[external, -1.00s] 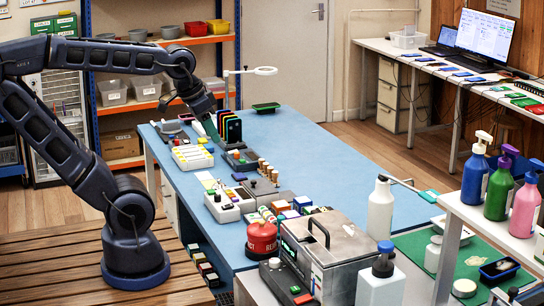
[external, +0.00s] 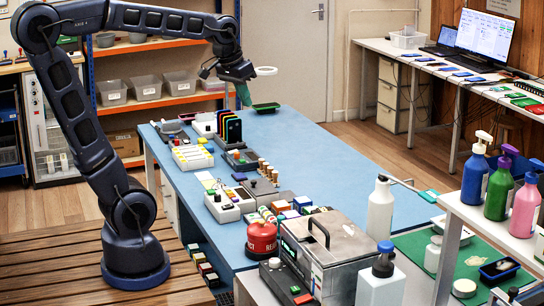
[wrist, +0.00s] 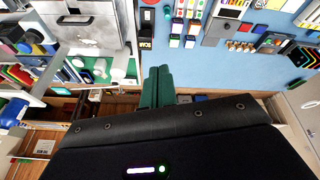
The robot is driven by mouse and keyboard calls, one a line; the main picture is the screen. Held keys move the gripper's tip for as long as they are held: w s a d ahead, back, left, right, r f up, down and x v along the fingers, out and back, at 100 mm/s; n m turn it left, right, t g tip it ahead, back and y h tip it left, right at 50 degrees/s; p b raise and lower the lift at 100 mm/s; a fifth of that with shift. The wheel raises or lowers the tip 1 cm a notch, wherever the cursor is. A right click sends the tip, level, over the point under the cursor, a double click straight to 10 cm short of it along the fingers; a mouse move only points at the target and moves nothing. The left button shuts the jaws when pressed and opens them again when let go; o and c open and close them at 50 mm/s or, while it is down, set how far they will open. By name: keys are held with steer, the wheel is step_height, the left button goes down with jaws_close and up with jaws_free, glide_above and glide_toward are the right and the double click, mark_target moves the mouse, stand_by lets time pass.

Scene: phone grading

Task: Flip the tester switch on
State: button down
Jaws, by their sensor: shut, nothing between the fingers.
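My gripper (external: 243,94) has green fingers pressed together, with nothing between them. It is raised above the far part of the blue table, apart from everything on it. In the wrist view the shut fingers (wrist: 157,86) reach toward the table's edge. A small white box with dark and red parts on top (external: 224,207) stands near the table's left edge; I cannot tell whether it is the tester. A grey unit with a red and a green button (external: 290,286) stands at the front. No switch position can be made out.
The blue table (external: 310,165) has a wide clear area at its right. White bottles stand at right.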

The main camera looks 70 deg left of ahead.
steer(key=w+a+n+g, duration=0.1)
steer(key=w+a+n, duration=0.5)
steer(key=w+a, duration=1.4)
steer(key=n+g, duration=0.1)
steer(key=n, duration=0.8)
glide_above(236, 150)
steer(key=s, duration=0.2)
step_height(236, 150, down, 26)
steer(key=shift+s+f, duration=0.15)
steer(key=shift+s, duration=0.05)
steer(key=shift+f, duration=0.1)
steer(key=f, duration=0.4)
steer(key=w+f, duration=0.1)
steer(key=f, duration=0.4)
steer(key=w+f, duration=0.1)
steer(key=f, duration=0.3)
steer(key=shift+d+f, duration=0.1)
steer(key=shift+f, duration=0.25)
